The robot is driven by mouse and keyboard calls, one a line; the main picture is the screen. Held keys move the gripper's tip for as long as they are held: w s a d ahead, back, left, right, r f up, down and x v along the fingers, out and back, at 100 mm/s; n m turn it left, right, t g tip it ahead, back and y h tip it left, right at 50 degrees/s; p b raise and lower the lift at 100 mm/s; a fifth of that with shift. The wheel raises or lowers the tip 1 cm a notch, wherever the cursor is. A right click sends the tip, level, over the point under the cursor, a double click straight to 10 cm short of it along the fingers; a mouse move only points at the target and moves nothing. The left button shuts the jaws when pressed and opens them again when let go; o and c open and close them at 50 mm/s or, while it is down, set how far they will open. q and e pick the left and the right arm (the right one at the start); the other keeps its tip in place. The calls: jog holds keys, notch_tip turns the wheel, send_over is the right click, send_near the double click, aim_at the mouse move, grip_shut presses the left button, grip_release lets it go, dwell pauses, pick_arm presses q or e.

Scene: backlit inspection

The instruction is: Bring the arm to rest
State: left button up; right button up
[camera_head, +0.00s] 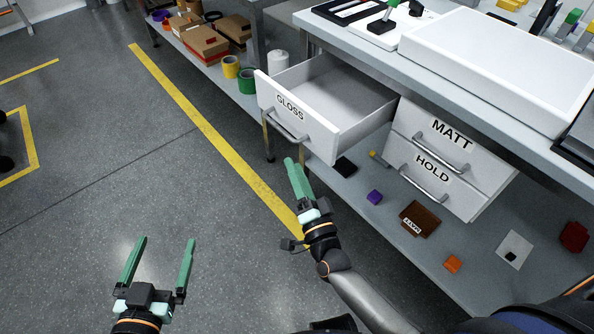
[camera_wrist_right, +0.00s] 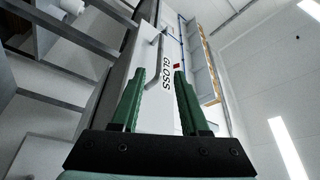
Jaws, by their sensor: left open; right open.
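My left gripper (camera_head: 158,262) is open and empty above the grey floor at the lower left of the head view. My right gripper (camera_head: 294,174) has its green fingers just below the front of the drawer labelled GLOSS (camera_head: 325,138). That drawer is pulled out, and the part of its inside that shows looks empty. In the right wrist view the right gripper (camera_wrist_right: 158,88) is open, with nothing between its fingers. The GLOSS drawer front (camera_wrist_right: 158,85) lies beyond them. I cannot tell whether a finger touches the drawer or its handle (camera_head: 290,127).
The MATT drawer (camera_head: 470,135) and HOLD drawer (camera_head: 405,160) are shut under the bench. A white light panel (camera_head: 490,55) lies on the bench top. The lower shelf holds several small items, including a brown box (camera_head: 420,218) and a purple block (camera_head: 374,197).

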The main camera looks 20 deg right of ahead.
dwell(0.5)
pick_arm(q)
jog(key=s+a+r+n+g+y+p, duration=0.2)
jog(key=s+g+p, duration=0.4)
jog(key=p, duration=1.5)
jog(key=shift+s+p, duration=0.35)
jog(key=shift+s, duration=0.9)
pick_arm(e)
jog(key=s+d+r+n+g, duration=0.1)
jog(key=s+n+g, duration=0.4)
jog(key=s, duration=0.5)
jog(key=s+d+r+n+g+y, duration=0.1)
jog(key=s+d+r+n+g, duration=0.1)
jog(key=s+n+g, duration=0.4)
jog(key=s+r+n, duration=0.1)
jog(key=s+n, duration=0.1)
jog(key=s, duration=0.2)
pick_arm(q)
jog(key=shift+c, duration=0.2)
